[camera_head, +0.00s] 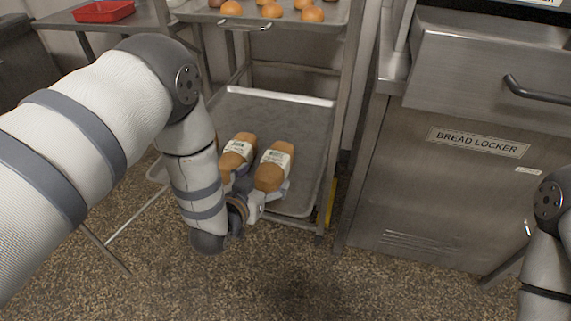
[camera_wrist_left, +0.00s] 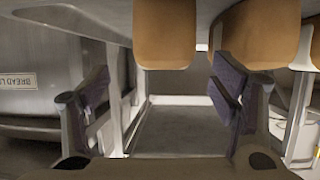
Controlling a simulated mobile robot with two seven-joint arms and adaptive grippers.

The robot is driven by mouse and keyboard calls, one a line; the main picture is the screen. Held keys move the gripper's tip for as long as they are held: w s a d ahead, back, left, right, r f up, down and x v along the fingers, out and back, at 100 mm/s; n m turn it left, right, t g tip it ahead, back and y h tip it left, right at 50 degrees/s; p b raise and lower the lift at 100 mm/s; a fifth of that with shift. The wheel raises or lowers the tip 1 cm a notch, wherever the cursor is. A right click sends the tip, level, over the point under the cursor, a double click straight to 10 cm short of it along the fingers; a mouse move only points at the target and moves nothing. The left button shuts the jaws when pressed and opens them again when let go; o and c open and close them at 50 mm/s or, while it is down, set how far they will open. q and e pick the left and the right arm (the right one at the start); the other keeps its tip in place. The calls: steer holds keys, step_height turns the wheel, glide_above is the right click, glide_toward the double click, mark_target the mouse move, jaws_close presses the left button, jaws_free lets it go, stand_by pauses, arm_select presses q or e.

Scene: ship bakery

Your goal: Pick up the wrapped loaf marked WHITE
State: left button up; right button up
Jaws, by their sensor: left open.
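Two wrapped brown loaves with white labels lie side by side on the lower rack tray, the left loaf (camera_head: 237,158) and the right loaf (camera_head: 270,178). The print on their labels is too small to read surely. My left gripper (camera_head: 259,192) is open at the near end of the right loaf. In the left wrist view, which is upside down, that loaf (camera_wrist_left: 165,38) shows at the top between the open fingers of the left gripper (camera_wrist_left: 160,100), nearer the right finger. The other loaf (camera_wrist_left: 252,35) is beyond the right finger. My right gripper is out of view.
The lower tray (camera_head: 270,105) is bare behind the loaves. An upper tray (camera_head: 333,14) with several round buns hangs above. The rack post stands right of the loaves, then the bread locker (camera_head: 440,190). A red tray (camera_head: 103,11) is at back left.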

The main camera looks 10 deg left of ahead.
mark_target(273, 170)
arm_select(q)
steer(key=x, duration=0.2)
steer(key=b+x, duration=0.1)
steer(key=x, duration=0.2)
steer(key=f+x, duration=0.1)
steer(key=x, duration=0.2)
steer(key=shift+a+f+b, duration=0.2)
steer(key=shift+a+b, duration=0.05)
steer(key=shift+b, duration=0.05)
steer(key=shift+w, duration=0.15)
steer(key=shift+r, duration=0.15)
steer(key=shift+c, duration=0.3)
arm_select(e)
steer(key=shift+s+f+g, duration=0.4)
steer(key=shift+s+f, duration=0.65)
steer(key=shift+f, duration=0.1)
arm_select(q)
steer(key=c, duration=1.3)
